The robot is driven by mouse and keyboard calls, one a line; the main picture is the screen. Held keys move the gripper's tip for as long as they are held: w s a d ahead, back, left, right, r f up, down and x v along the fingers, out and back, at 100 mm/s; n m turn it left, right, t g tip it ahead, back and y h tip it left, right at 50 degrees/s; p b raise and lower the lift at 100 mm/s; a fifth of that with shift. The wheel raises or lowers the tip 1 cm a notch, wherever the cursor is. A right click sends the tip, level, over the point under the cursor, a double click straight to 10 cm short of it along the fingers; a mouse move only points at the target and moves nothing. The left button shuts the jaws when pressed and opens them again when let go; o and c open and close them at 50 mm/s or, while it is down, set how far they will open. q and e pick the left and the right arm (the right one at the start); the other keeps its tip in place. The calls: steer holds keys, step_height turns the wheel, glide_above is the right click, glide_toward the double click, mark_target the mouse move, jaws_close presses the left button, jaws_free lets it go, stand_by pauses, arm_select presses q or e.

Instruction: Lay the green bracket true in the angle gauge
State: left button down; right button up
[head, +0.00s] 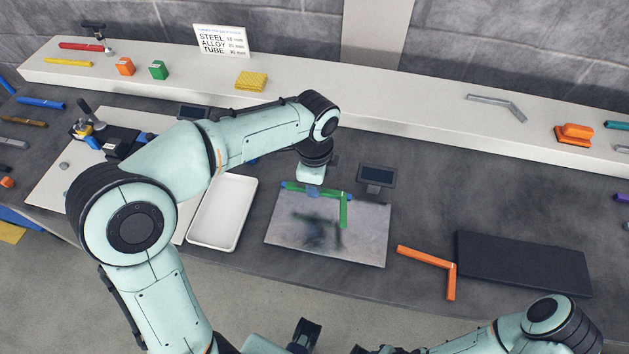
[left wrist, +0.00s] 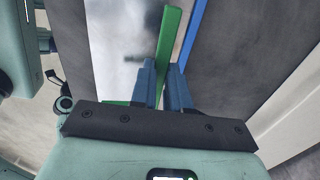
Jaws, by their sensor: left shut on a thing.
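The green bracket (head: 344,211) is L-shaped, with its long arm across the far edge of a pale grey plate (head: 285,245) and its short leg pointing toward me. The plate, a blue fence at its far edge and a small dark display (head: 376,176) behind look like the angle gauge. My left gripper (head: 313,191) is shut on the bracket's long arm, which shows between its fingers in the left wrist view (left wrist: 172,35). There, the blue fence (left wrist: 193,35) runs beside the bracket with a narrow gap. I cannot tell whether the bracket touches the plate.
An orange bracket (head: 428,258) lies right of the plate, next to a dark mat (head: 525,264). A white tray (head: 222,212) stands to the left. A long pale shelf (head: 420,130) runs behind. Bench between plate and shelf is mostly clear at right.

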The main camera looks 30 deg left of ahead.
mark_target(314, 206)
arm_select(q)
steer(key=shift+f+b, duration=1.2)
steer(key=shift+f, duration=0.7)
steer(key=shift+f+b, duration=0.95)
steer(key=shift+f, duration=0.65)
steer(key=c, duration=1)
jaws_free()
steer(key=shift+c, duration=0.2)
step_height(314, 206, up, 13)
steer(key=p, duration=0.2)
steer(key=shift+r+p, duration=0.2)
steer(key=shift+p, duration=0.15)
